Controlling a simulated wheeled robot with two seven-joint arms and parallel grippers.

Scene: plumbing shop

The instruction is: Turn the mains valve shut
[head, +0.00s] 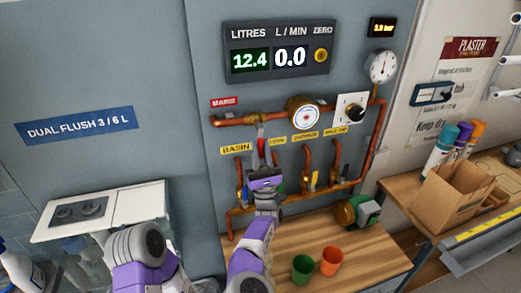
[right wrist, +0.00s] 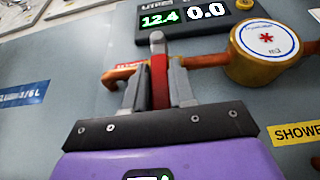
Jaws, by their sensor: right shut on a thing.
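The mains valve has a red lever (head: 261,146) on the copper pipe below the red MAINS label (head: 224,102). In the head view the lever points down, across the line of the level pipe. My right gripper (head: 263,168) is shut on this lever; its fingers stand on either side of it. The right wrist view shows the red lever (right wrist: 159,80) between the two grey fingers, with a grey rounded piece (right wrist: 157,38) above it. Part of the lever is hidden by the fingers. My left arm shows at lower left, but its gripper is not in view.
The display (head: 278,52) reads 12.4 litres and 0.0 L/min. A round water meter (head: 305,115) sits on the pipe to the right. Branch pipes stand below, above a wooden bench (head: 355,262) with a green cup (head: 302,268) and an orange cup (head: 331,260).

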